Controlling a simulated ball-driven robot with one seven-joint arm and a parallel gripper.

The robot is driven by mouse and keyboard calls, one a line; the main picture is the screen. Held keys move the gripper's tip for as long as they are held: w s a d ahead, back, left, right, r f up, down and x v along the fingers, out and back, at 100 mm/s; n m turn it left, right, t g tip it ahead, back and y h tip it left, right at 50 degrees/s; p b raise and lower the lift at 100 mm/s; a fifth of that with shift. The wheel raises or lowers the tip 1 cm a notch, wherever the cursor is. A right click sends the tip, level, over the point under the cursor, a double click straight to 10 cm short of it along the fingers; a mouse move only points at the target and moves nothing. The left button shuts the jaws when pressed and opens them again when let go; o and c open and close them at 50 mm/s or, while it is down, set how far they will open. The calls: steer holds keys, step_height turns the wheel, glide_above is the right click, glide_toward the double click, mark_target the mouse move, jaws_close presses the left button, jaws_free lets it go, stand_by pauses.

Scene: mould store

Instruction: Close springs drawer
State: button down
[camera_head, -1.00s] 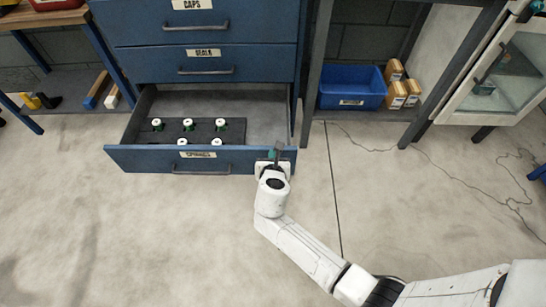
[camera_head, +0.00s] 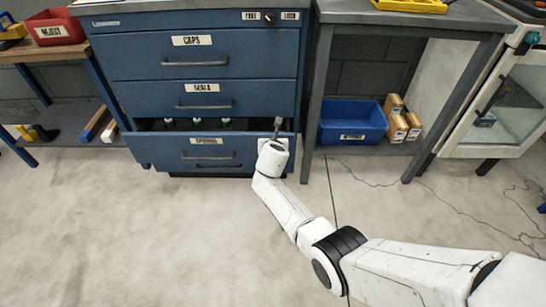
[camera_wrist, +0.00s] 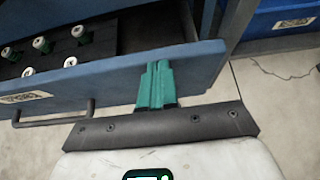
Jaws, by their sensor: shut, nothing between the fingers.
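The springs drawer (camera_head: 165,155) is the bottom drawer of a blue cabinet. In the head view it stands partly open, with a dark gap above its front. Its label reads SPRINGS and it has a dark bar handle (camera_head: 212,157). In the wrist view the drawer front (camera_wrist: 105,88) runs across the picture, with white-topped green parts (camera_wrist: 41,44) in a dark insert behind it. My gripper (camera_wrist: 157,66) has its green fingers shut together, empty, at the front's right end, overlapping its face and top edge. Whether they touch it I cannot tell. The fingers are largely hidden in the head view.
The caps drawer (camera_head: 140,66) and seals drawer (camera_head: 140,98) above are shut. A grey bench (camera_head: 410,22) stands right of the cabinet, with a blue bin (camera_head: 335,122) and small boxes (camera_head: 397,128) below. The floor (camera_head: 120,220) in front is clear.

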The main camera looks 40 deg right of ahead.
steer(key=shift+w+d+b, duration=1.1)
steer(key=shift+w+d, duration=0.8)
